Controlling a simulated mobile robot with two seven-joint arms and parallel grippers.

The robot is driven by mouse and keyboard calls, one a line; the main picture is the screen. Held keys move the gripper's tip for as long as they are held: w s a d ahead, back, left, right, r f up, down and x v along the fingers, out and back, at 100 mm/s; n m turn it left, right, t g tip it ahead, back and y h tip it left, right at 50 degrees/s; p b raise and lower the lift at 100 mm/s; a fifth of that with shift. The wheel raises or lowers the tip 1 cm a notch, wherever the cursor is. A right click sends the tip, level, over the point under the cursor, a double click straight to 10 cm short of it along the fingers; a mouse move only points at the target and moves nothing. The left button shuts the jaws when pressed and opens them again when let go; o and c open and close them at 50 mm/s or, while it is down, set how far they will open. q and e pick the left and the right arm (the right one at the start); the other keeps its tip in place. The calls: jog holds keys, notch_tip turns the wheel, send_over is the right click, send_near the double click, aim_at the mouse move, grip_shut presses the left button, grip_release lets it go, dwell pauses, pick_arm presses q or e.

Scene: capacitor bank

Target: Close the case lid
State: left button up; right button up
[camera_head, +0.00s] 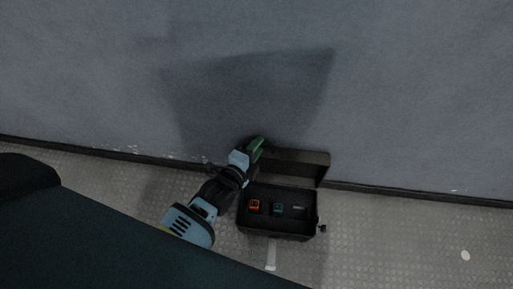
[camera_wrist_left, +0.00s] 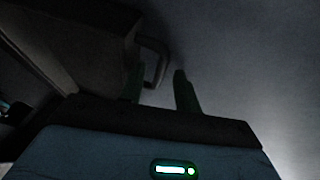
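The black case (camera_head: 277,235) stands on the floor by the wall, with its lid (camera_head: 297,166) open and raised at the back. My left gripper (camera_head: 257,147), with green fingers, is at the upper left corner of the lid; I cannot tell whether it touches the lid. In the left wrist view the gripper (camera_wrist_left: 160,70) has its two fingers apart, with nothing visibly clamped. A grey loop-shaped handle (camera_wrist_left: 163,63) shows just beyond and between the fingertips, beside the dark lid (camera_wrist_left: 85,45). My right gripper is not in view.
Inside the case lie an orange item (camera_head: 254,206), a teal item (camera_head: 278,208) and a small grey item (camera_head: 299,208). The grey wall (camera_head: 420,90) rises close behind the lid. The metal floor (camera_head: 400,235) to the right is mostly clear.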

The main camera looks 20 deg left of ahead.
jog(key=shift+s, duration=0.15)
pick_arm(q)
grip_shut()
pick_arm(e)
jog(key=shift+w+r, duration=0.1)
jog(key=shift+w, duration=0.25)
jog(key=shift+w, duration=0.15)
pick_arm(q)
jog(key=shift+s, duration=0.1)
